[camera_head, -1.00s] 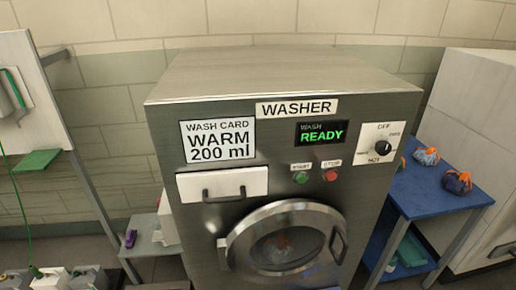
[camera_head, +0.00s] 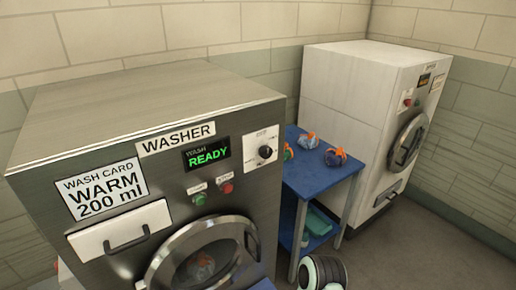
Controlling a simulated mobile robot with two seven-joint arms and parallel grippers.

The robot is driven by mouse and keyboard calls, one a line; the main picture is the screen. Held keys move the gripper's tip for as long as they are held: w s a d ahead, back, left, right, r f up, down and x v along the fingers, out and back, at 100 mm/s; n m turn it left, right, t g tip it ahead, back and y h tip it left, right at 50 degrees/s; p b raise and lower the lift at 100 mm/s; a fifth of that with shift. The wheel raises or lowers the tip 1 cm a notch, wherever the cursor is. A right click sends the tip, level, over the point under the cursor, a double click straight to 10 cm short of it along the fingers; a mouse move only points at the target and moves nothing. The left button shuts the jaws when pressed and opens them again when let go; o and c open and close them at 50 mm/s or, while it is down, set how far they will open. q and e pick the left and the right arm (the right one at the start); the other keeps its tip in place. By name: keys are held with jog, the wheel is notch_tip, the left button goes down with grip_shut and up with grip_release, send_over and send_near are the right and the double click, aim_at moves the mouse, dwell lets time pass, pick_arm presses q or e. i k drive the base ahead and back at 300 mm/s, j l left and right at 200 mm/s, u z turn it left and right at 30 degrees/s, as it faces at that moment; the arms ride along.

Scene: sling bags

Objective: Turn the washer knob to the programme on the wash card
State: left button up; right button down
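The steel washer (camera_head: 130,110) fills the left of the head view. Its black round knob (camera_head: 265,152) sits on a white dial plate (camera_head: 253,160) at the upper right of the front. The dial words are too small to read now, and I cannot tell which one the knob points to. The wash card (camera_head: 103,188) on the front reads WARM, 200 ml. The display (camera_head: 206,154) reads WASH READY. Neither gripper shows; a white and black rounded part at the bottom edge seems to be my arm.
A green button (camera_head: 199,198) and a red button (camera_head: 227,188) sit below the display. The drawer (camera_head: 122,230) and round door (camera_head: 200,262) look shut. A blue table (camera_head: 335,180) with colourful bundles (camera_head: 335,157) stands right of the washer, before a white machine (camera_head: 345,90).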

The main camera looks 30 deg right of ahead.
aim_at(266, 153)
jog(key=z, duration=1)
jog(key=k+j+z, duration=0.3)
jog(key=j, duration=0.2)
